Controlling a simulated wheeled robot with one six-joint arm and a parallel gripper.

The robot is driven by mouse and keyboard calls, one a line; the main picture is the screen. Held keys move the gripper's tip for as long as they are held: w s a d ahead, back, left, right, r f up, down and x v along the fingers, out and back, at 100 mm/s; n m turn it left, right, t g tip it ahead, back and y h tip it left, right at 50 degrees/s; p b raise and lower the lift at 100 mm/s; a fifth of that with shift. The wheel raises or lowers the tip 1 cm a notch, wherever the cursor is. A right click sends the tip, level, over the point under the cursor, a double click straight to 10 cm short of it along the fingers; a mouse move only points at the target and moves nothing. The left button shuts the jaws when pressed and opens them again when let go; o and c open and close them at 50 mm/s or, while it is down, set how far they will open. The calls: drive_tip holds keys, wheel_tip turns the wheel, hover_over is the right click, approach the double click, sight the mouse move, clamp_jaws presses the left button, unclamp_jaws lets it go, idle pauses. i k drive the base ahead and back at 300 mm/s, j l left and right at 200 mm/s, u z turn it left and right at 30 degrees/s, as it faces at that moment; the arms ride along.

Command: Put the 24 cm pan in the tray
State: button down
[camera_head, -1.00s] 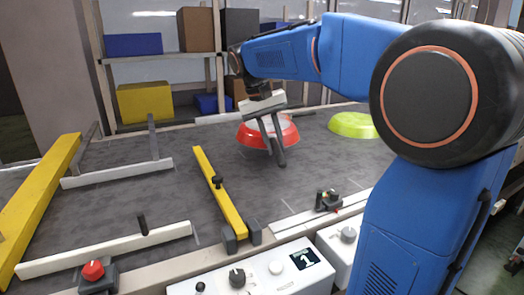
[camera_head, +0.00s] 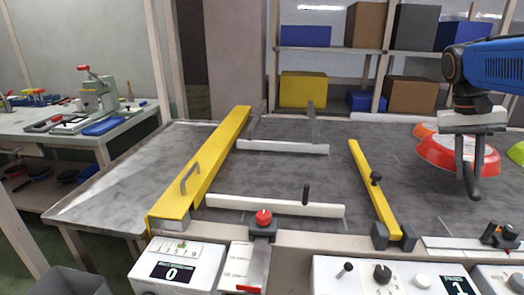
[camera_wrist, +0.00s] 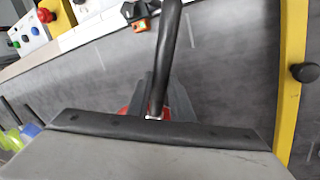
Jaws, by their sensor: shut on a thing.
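In the head view a red pan (camera_head: 435,154) with a pale inside is at the right, over the dark conveyor surface. Its dark handle (camera_head: 474,187) points toward the camera. My gripper (camera_head: 470,155) is shut on this handle. In the wrist view the handle (camera_wrist: 168,55) runs up from between my fingers (camera_wrist: 156,105), and a little red shows beside them. I cannot read the pan's size or tell whether it touches the surface. I cannot tell which thing is the tray.
A green pan (camera_head: 518,150) is at the right edge. An orange-red thing (camera_head: 424,129) shows behind the red pan. A yellow bar (camera_head: 375,190), white rails (camera_head: 275,205) and a larger yellow beam with handle (camera_head: 205,165) stand to the left. A workbench is far left.

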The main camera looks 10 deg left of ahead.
sight(132, 180)
drive_tip(key=k+j+z, duration=0.75)
drive_tip(key=k, duration=0.35)
drive_tip(key=k+j+u, duration=0.2)
drive_tip(key=k, duration=0.25)
drive_tip(key=k+u, duration=0.1)
drive_tip(key=u, duration=0.3)
drive_tip(key=k+l+u, duration=0.1)
drive_tip(key=u, duration=0.65)
drive_tip(key=i+j+u, duration=0.1)
drive_tip(key=u, duration=0.4)
drive_tip(key=i+l+u, duration=0.1)
drive_tip(key=i+u, duration=0.15)
drive_tip(key=i, duration=1.15)
